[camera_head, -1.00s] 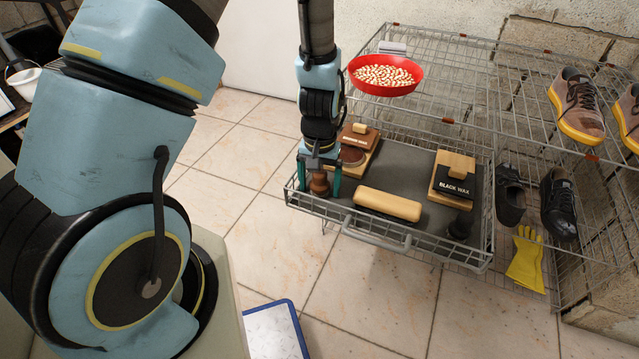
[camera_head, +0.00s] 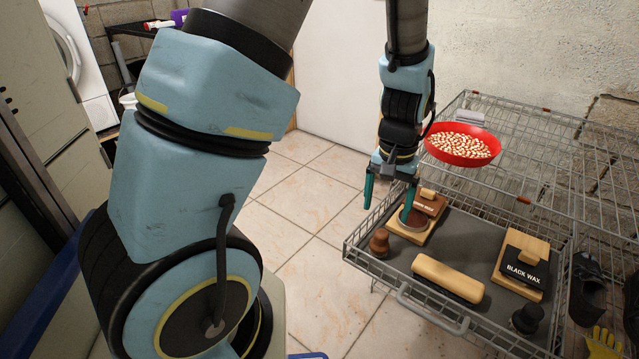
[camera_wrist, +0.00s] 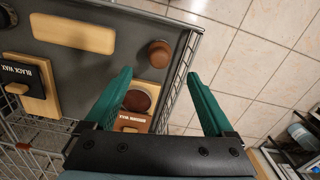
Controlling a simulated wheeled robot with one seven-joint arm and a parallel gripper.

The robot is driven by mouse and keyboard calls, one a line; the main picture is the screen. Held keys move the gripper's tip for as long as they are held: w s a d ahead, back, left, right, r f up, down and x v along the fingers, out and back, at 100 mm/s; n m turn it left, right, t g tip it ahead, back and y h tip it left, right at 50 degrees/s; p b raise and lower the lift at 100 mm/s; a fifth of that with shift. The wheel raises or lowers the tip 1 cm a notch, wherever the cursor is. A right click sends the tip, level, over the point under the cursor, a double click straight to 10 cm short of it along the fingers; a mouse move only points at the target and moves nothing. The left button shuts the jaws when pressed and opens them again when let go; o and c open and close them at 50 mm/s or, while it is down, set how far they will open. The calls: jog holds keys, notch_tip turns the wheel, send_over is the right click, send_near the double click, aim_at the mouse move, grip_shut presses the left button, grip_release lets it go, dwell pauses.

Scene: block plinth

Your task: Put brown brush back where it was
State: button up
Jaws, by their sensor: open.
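The brown brush (camera_head: 379,242), with a round dark wooden knob, stands in the left front corner of the pulled-out wire drawer (camera_head: 408,302). It also shows in the wrist view (camera_wrist: 159,53), near the drawer's side wall and beyond my fingertips. My gripper (camera_head: 391,196) is open and empty, above the drawer's left side, up and behind the brush. In the wrist view its green fingers (camera_wrist: 160,78) are spread apart with nothing between them held. The brown wax tin (camera_head: 413,217) on its wooden block with the lid leaning beside it sits behind the brush.
A pale wooden brush (camera_head: 447,277) lies mid-drawer. The black wax set (camera_head: 520,263) and a black brush (camera_head: 527,317) are at the right. A red bowl of beans (camera_head: 463,145) stands on the rack above, close to my wrist. Tiled floor left of the drawer is clear.

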jog(key=a+r+n, duration=0.2)
jog(key=a+r, duration=0.3)
jog(key=a, duration=0.7)
jog(key=w+a+r+n+t, duration=0.1)
jog(key=a+r+n, duration=0.2)
jog(key=a, duration=1)
notch_tip(320, 180, up, 2)
jog(key=shift+w+a+r+n+t, duration=0.1)
jog(key=shift+w+a+n+t, duration=0.05)
jog(key=shift+n+t, duration=0.15)
notch_tip(320, 180, up, 13)
jog(key=p, duration=1.3)
jog(key=shift+r, duration=0.15)
